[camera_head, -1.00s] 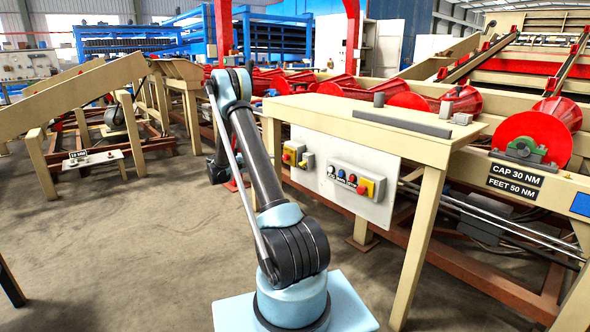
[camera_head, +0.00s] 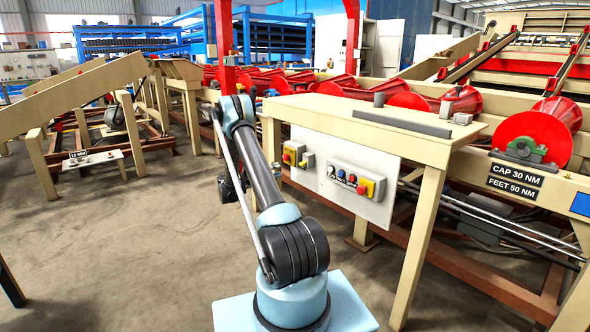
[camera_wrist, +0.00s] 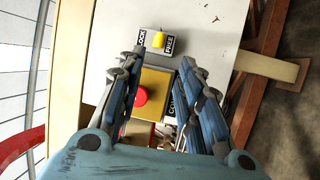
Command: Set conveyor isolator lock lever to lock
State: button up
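In the head view my gripper is a dark shape largely hidden behind my arm.
A yellow box with a red button (camera_wrist: 141,96) lies between my fingers in the wrist view. The white panel (camera_head: 345,152) also holds a control box (camera_head: 355,181) with several knobs. A bench leg (camera_head: 418,245) stands right of the panel.

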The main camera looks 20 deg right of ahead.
aim_at(303, 164)
jog(key=d, duration=0.3)
jog(key=d+r, duration=0.1)
jog(key=d, duration=0.7)
jog(key=shift+s+r, duration=0.25)
jog(key=shift+r, duration=0.05)
grip_shut()
jog(key=shift+a, duration=0.1)
